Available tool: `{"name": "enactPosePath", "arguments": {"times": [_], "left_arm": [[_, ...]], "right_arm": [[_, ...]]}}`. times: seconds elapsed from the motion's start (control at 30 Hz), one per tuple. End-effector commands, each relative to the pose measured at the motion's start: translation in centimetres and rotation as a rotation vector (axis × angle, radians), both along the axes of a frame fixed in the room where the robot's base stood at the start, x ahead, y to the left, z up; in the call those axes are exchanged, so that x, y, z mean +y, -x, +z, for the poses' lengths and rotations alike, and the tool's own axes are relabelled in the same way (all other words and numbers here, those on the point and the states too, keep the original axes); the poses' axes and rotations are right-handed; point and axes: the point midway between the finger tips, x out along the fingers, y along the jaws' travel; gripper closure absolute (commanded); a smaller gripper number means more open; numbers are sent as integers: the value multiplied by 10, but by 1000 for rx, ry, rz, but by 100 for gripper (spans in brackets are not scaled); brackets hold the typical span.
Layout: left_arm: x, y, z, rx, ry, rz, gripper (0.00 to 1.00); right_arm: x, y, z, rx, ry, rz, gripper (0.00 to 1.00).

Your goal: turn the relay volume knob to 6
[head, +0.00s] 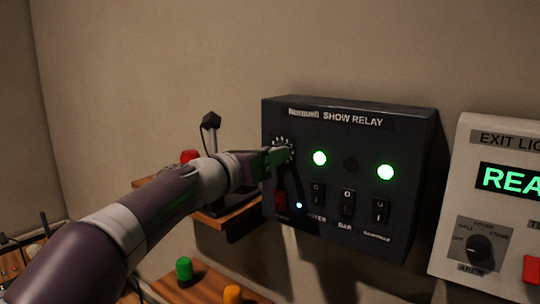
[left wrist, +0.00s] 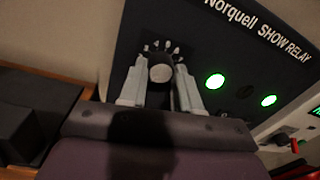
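The dark Show Relay box (head: 345,125) is on the wall, with the volume knob at its upper left inside a ring of pale marks. In the head view my left gripper (head: 278,155) is at that knob and covers most of it. In the left wrist view the round grey volume knob (left wrist: 161,71) sits between the two pale fingers of my left gripper (left wrist: 160,78), which appear to close on its sides. The marks fan out above the knob; their numbers and the knob's pointer are too small to read. My right gripper is out of view.
Right of the knob are two green lights (head: 319,158) and several black switches (head: 347,202). A red switch (head: 280,203) lies just below the knob. A pale exit light panel (head: 455,205) is at the right. A wooden shelf (head: 240,218) is at the left.

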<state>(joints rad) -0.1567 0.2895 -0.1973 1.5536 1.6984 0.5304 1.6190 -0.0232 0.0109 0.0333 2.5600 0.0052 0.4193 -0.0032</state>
Motion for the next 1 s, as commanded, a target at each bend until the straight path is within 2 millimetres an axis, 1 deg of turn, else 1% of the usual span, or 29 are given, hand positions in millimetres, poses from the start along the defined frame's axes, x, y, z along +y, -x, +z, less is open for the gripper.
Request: {"name": "enactPosePath", "arguments": {"times": [0.27, 0.47, 1.0], "left_arm": [[0, 0, 0, -13, -15, -2, 98], [0, 1, -1, -66, -88, -2, 98], [0, 0, -1, -352, -482, -2, 98]], "right_arm": [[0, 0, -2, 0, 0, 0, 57], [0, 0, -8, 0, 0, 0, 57], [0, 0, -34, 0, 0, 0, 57]]}}
